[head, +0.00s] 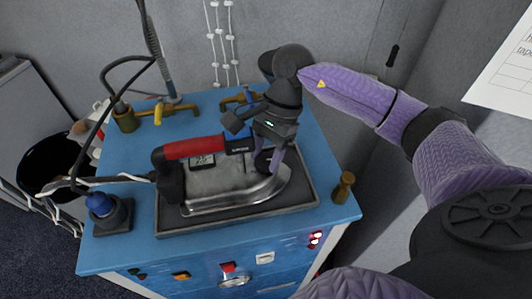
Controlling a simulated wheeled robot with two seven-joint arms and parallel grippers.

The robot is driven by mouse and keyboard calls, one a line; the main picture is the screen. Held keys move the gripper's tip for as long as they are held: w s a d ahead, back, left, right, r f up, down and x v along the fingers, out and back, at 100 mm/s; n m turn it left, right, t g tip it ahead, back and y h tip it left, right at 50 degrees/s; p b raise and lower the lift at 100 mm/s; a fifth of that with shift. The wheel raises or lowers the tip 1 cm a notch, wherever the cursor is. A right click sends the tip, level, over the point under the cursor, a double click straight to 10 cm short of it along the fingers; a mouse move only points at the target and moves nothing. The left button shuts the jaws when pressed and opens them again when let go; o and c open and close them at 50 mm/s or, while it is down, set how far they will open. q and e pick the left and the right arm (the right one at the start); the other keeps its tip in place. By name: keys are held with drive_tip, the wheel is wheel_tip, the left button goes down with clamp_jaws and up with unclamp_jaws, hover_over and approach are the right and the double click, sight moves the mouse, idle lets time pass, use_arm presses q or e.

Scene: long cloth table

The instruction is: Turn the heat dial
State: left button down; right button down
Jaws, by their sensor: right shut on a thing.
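A steam iron with a red handle (196,146) lies on a dark rectangular pad (175,224), its silver soleplate nose pointing right. A small digital display (203,161) shows below the handle. The black heat dial (262,163) is on top of the iron, toward its front. My right gripper (268,160) reaches down from above with its fingers around the dial and is shut on it. The fingers hide part of the dial, so its setting cannot be read. My left gripper is not in view.
The pad lies on a blue bench (110,200). A brass post (343,187) stands right of the pad. Brass taps (168,110) and hoses are at the back. A black bin (55,165) stands left.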

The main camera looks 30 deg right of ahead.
drive_tip(key=m+t+b, duration=0.1)
drive_tip(key=m, duration=0.2)
drive_tip(key=shift+s+f+m, duration=0.1)
drive_tip(key=shift+m, duration=0.3)
drive_tip(key=m+t+b, duration=0.1)
drive_tip(key=m, duration=0.2)
drive_tip(key=shift+t+b, duration=0.4)
drive_tip(key=m+t+b, duration=0.1)
drive_tip(key=m, duration=0.3)
drive_tip(key=shift+s+h+b, duration=0.15)
drive_tip(key=shift+h+b, duration=0.15)
drive_tip(key=m+t+b, duration=0.1)
drive_tip(key=m, duration=0.1)
drive_tip(key=shift+a+m+h, duration=0.1)
drive_tip(key=shift+m+h, duration=0.3)
drive_tip(key=shift+m+b, duration=0.35)
drive_tip(key=shift+m, duration=0.25)
